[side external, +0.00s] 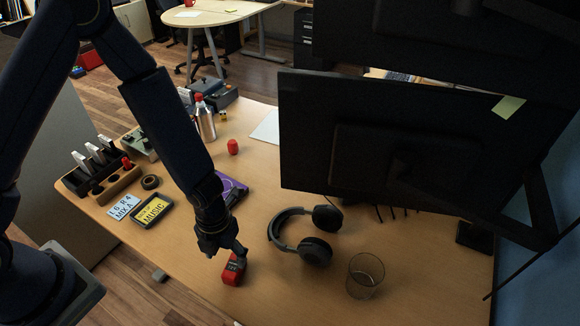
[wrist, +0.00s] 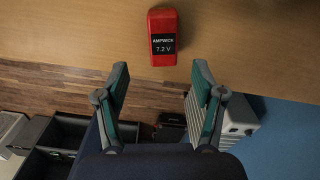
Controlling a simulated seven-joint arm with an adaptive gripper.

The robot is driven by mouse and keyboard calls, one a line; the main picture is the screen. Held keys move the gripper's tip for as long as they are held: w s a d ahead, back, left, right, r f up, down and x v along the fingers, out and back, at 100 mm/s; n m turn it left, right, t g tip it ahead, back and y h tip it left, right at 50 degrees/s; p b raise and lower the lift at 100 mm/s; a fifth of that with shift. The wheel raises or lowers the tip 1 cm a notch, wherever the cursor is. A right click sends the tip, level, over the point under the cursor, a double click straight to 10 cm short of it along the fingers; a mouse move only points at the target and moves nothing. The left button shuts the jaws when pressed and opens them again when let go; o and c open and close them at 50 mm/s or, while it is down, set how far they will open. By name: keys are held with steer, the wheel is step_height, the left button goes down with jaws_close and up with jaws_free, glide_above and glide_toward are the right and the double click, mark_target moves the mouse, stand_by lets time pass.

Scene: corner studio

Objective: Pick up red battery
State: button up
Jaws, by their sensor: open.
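The red battery (wrist: 161,22) lies on the wooden desk close to its edge, with a black label reading "AMPWICK 7.2 V" facing up in the wrist view. In the side external view the battery (side external: 233,270) sits near the front edge of the desk, just below my gripper (side external: 226,252). In the wrist view my gripper (wrist: 160,80) is open and empty, its two green-padded fingers spread apart. The battery appears beyond the fingertips, between their lines. I cannot tell the exact height of the fingertips above it.
Headphones (side external: 305,236) and a clear glass (side external: 365,275) stand to the right of the battery. A purple item (side external: 232,190) lies behind my gripper. A large monitor (side external: 375,140) overhangs the desk. Bare desk (side external: 190,240) lies left of the battery, ending at the front edge.

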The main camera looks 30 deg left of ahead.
mark_target(233, 266)
steer(key=f, duration=0.5)
steer(key=w+f, duration=0.1)
steer(key=f, duration=0.1)
steer(key=shift+d+f, duration=0.15)
jaws_close()
stand_by(0.5)
